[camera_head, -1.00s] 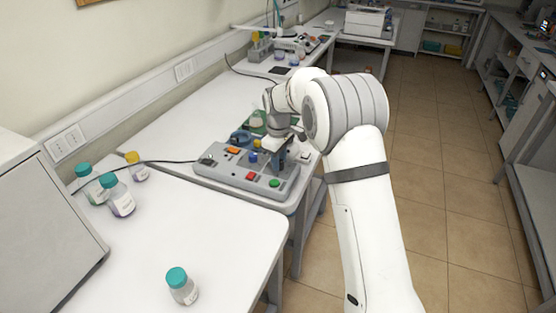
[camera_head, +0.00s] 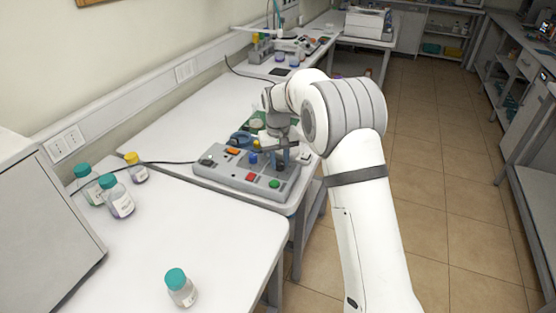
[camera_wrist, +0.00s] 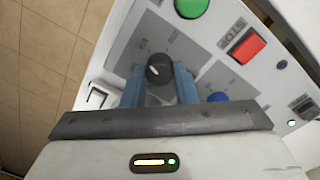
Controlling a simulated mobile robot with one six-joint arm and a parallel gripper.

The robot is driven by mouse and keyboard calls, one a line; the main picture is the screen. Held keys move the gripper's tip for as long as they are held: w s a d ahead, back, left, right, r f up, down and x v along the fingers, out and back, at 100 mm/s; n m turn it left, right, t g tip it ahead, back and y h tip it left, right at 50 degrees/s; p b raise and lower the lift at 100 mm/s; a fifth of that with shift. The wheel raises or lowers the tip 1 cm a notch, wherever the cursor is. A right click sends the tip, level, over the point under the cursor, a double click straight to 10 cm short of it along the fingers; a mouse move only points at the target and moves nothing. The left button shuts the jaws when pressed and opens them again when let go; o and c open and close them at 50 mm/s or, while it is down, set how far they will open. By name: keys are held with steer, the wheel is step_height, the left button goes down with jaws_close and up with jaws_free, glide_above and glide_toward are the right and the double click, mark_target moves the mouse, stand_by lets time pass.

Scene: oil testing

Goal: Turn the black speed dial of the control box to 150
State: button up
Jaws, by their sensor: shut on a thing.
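The grey control box (camera_head: 226,173) lies on the white bench, partly covered by my arm in the head view. Its black speed dial (camera_wrist: 158,66) is a round knob with a white pointer line, seen from above in the wrist view. The pointer aims toward the lower left of that view; the scale numbers are too small to read surely. My gripper (camera_wrist: 160,77) is shut on the dial, with one blue finger on each side. In the head view my gripper (camera_head: 283,157) is at the box's right end, and the dial is hard to make out.
Close to the fingers are a blue knob (camera_wrist: 218,97), a red stop button (camera_wrist: 246,47), a green button (camera_wrist: 192,7) and a white rocker switch (camera_wrist: 98,96). Several capped bottles stand left on the bench, one of them nearer (camera_head: 180,288). The right floor is clear.

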mark_target(279, 162)
steer(key=shift+w+r, duration=0.15)
steer(key=shift+r, duration=0.05)
stand_by(0.4)
steer(key=o, duration=1)
steer(key=shift+f, duration=0.15)
steer(key=shift+a+r+b, duration=0.15)
steer(key=shift+r+b, duration=0.25)
steer(key=shift+r, duration=3.55)
steer(key=s+d+r+m+t, duration=0.1)
steer(key=s+d+r, duration=0.3)
steer(key=s+d, duration=0.3)
steer(key=s+d+r+m, duration=0.1)
steer(key=s+d+r, duration=0.35)
steer(key=s, duration=0.45)
steer(key=shift+m+t, duration=0.8)
steer(key=shift+t, duration=0.1)
steer(key=s+d+f, duration=0.1)
steer(key=s+d, duration=0.1)
steer(key=s, duration=0.4)
steer(key=s+d+f, duration=0.2)
steer(key=s+d, duration=0.1)
steer(key=s, duration=0.4)
steer(key=s+d+f, duration=0.2)
steer(key=s, duration=0.5)
steer(key=shift+d+f, duration=0.1)
steer(key=shift+d, duration=0.1)
